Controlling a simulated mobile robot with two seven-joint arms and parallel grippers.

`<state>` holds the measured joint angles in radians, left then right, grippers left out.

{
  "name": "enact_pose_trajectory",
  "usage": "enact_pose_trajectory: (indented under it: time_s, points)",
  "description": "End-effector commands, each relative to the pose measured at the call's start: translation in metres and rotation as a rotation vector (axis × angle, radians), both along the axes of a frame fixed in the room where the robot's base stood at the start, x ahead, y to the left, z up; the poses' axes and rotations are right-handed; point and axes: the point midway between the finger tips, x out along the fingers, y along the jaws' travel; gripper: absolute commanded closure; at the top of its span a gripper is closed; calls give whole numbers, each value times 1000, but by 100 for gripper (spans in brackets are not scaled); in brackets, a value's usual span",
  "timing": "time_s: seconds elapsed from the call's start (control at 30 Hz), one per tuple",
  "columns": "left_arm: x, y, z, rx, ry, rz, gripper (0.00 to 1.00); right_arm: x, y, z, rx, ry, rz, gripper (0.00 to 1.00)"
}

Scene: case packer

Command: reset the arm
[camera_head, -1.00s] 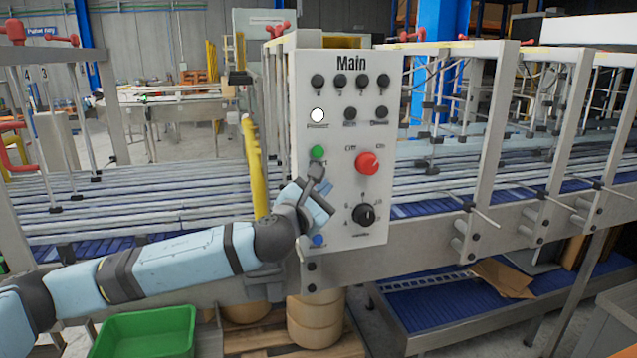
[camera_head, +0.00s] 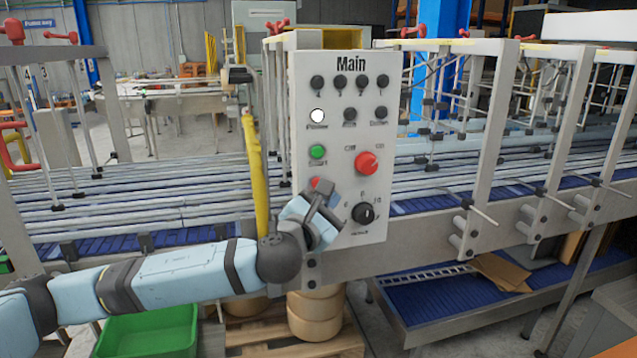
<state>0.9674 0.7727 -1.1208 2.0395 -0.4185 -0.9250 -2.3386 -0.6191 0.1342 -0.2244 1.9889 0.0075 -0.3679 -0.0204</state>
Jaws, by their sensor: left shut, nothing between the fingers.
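My left arm comes in from the left, and its left gripper (camera_head: 322,188) is shut and empty in front of the lower left part of the control panel (camera_head: 335,85). The gripper tip is just below a small red button (camera_head: 314,182). I cannot tell whether it touches the panel. The green button (camera_head: 317,152) is uncovered above it, and the large red knob (camera_head: 367,163) is to the right. The black dial (camera_head: 363,213) is right beside the gripper. The lower left corner of the panel is hidden by the gripper. My right gripper is not in view.
A conveyor (camera_head: 130,195) with metal rails runs behind the panel on both sides. A yellow post (camera_head: 254,175) stands just left of the panel. A green bin (camera_head: 150,335) is below the arm. A blue lower shelf (camera_head: 440,300) is at the right.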

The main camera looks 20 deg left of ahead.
Motion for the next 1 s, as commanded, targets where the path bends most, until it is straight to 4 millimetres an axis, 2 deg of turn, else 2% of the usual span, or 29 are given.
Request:
enact_pose_trajectory:
  time_s: [0.67,0.77,0.83,1.0]
  points:
    - [0,0,0,0,-1,1,100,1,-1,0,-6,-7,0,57]
    - [-3,-7,-19,-96,55,-29,100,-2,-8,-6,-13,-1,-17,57]
    - [-8,-17,-40,-219,122,-63,100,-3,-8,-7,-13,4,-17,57]
    - [-29,-42,-110,-670,360,-133,100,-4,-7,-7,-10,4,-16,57]
